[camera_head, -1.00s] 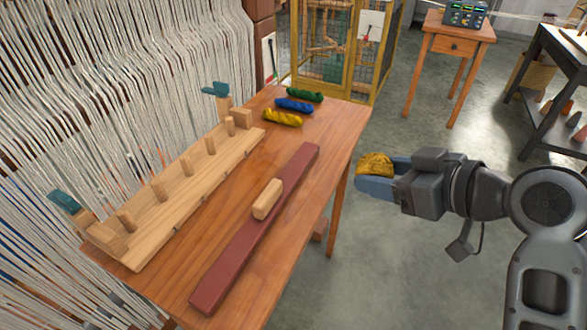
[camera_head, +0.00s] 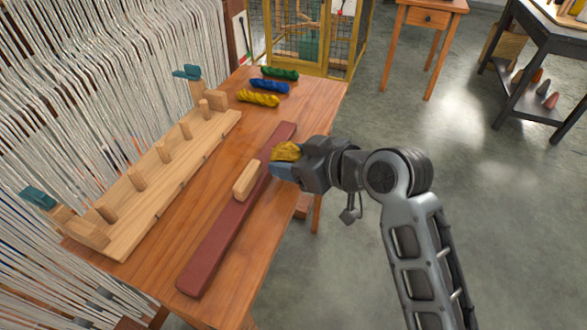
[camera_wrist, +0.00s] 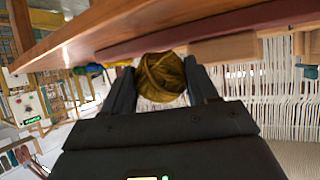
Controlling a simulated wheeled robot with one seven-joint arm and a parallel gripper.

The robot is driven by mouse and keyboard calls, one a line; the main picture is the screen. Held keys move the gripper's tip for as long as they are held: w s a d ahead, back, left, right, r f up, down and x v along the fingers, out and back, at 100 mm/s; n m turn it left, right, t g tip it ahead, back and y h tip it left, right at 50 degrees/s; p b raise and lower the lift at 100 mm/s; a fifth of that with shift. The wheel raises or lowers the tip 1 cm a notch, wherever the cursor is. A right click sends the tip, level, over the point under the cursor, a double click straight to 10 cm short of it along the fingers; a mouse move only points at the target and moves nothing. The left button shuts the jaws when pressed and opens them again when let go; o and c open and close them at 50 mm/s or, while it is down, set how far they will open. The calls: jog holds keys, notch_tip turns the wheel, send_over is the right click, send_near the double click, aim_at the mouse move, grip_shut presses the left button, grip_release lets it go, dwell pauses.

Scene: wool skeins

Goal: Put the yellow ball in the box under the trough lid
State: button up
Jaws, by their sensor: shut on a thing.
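My gripper (camera_head: 283,161) is shut on the yellow ball (camera_head: 287,151), a dull yellow wound ball. The ball also shows between my two fingers in the wrist view (camera_wrist: 161,77). In the head view my gripper overlaps the table's right side, just right of the lid; its exact height is hard to tell. The trough lid (camera_head: 228,222) appears to be the long dark red board lying along the table. A pale wooden block handle (camera_head: 245,180) stands on its middle. No opening shows, and any box under the lid is hidden.
A wooden rack with several pegs (camera_head: 165,197) lies left of the lid, beside white loom threads (camera_head: 90,80). Yellow (camera_head: 258,98), blue (camera_head: 270,86) and green (camera_head: 280,73) skeins lie at the table's far end. Bare table (camera_head: 190,215) shows between rack and lid.

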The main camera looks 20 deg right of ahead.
jog(key=shift+f, duration=1.5)
jog(key=shift+f, duration=0.15)
jog(key=o, duration=1.1)
jog(key=shift+c, duration=0.2)
jog(key=shift+d+r, duration=0.1)
jog(key=shift+r, duration=0.15)
jog(key=v, duration=1.2)
jog(key=shift+s+f, duration=0.1)
jog(key=shift+f, duration=0.1)
